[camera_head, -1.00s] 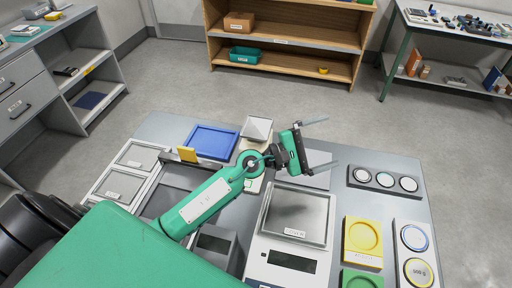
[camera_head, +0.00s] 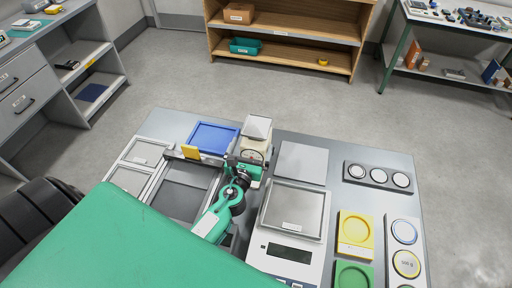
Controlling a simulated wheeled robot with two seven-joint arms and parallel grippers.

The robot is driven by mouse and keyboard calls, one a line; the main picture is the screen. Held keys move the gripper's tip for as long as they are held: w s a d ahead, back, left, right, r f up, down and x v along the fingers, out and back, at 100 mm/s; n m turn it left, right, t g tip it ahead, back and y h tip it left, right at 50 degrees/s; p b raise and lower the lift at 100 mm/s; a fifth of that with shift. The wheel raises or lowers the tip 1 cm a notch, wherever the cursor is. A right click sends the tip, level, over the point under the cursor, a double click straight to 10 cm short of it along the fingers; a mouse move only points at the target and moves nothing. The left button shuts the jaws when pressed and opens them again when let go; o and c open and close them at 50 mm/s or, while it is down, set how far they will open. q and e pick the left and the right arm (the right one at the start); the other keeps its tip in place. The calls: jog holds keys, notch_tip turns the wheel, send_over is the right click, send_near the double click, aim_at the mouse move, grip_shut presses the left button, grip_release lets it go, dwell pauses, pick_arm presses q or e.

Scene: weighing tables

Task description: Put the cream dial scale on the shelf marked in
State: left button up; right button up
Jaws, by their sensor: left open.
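The cream dial scale (camera_head: 256,144) stands upright on the far part of the grey table, with a pale square pan on top and a round dial facing me. My left gripper (camera_head: 250,161) is open at the near side of the scale, pointing away from me. The gripper covers the scale's lower front, and I cannot tell whether the fingers touch it. A wooden shelf unit (camera_head: 285,53) stands at the back. It has small labels on its board edges that are too small to read. My right gripper is not in view.
A blue tray (camera_head: 213,124) is left of the scale, and a grey plate (camera_head: 302,147) is right of it. A digital scale (camera_head: 296,211) stands nearer. A teal bin (camera_head: 244,46) and small box (camera_head: 239,13) occupy the shelves. Floor lies open between table and shelves.

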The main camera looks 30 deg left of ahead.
aim_at(256, 130)
pick_arm(q)
jog(key=p+x, duration=0.1)
jog(key=x, duration=0.7)
jog(key=shift+w+a+f, duration=0.1)
jog(key=shift+a, duration=0.1)
jog(key=c, duration=1.7)
jog(key=shift+c, duration=1.2)
jog(key=shift+r, duration=0.2)
